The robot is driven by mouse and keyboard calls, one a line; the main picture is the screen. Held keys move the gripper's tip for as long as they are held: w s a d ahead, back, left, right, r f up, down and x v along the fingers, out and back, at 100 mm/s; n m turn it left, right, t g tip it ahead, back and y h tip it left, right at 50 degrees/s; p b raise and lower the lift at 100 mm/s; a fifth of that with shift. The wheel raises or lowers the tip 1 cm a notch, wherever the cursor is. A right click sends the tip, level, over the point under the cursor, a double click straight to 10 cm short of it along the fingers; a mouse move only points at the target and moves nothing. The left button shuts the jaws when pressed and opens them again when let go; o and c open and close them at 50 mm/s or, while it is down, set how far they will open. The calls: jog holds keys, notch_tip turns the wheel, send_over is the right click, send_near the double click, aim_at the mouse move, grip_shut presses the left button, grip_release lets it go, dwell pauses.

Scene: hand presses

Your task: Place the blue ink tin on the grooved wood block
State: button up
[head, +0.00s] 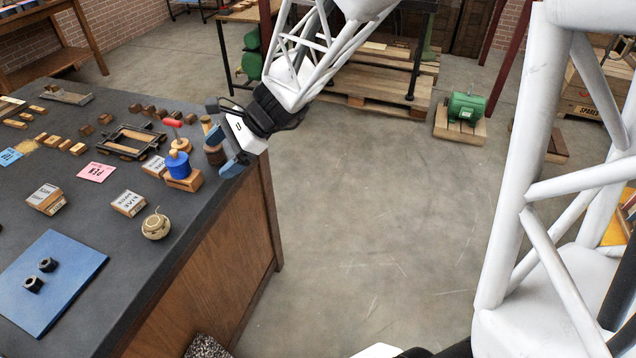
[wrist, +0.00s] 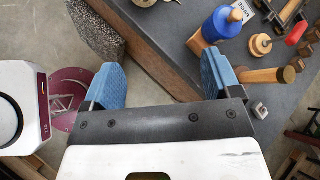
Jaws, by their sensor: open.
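The blue ink tin (head: 178,165) stands upright on a wood block (head: 185,182) near the right edge of the bench. Any groove in the block is hidden or too small to see. In the wrist view the tin (wrist: 221,24) is beyond the right finger, with a bit of the block (wrist: 196,42) showing beside it. My gripper (head: 222,152) is just right of the tin, at the bench edge, apart from it. Its blue fingers are spread with nothing between them, as the wrist view also shows (wrist: 160,66).
A wood-handled dabber (head: 213,152) stands close between tin and gripper. A red-handled tool (head: 172,123) and a wooden knobbed piece (head: 181,144) are behind the tin. A twine ball (head: 156,225) and labelled blocks (head: 129,203) lie in front. A blue mat (head: 60,290) holds two dark nuts.

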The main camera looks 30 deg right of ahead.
jog(key=s+d+r+n+h, duration=0.2)
jog(key=s+n, duration=0.3)
jog(key=s, duration=0.3)
jog(key=s+d+r+n+h, duration=0.2)
jog(key=s+d+n+h, duration=0.3)
jog(key=s, duration=0.3)
jog(key=s+d+r+n+t+h, duration=0.1)
jog(key=s+d+r+n+h, duration=0.1)
jog(key=s, duration=0.6)
jog(key=shift+d+r+n+h, duration=0.35)
jog(key=shift+d+n+h, duration=0.45)
jog(key=shift+d+n, duration=0.55)
jog(key=shift+s+a, duration=0.1)
jog(key=shift+a, duration=0.05)
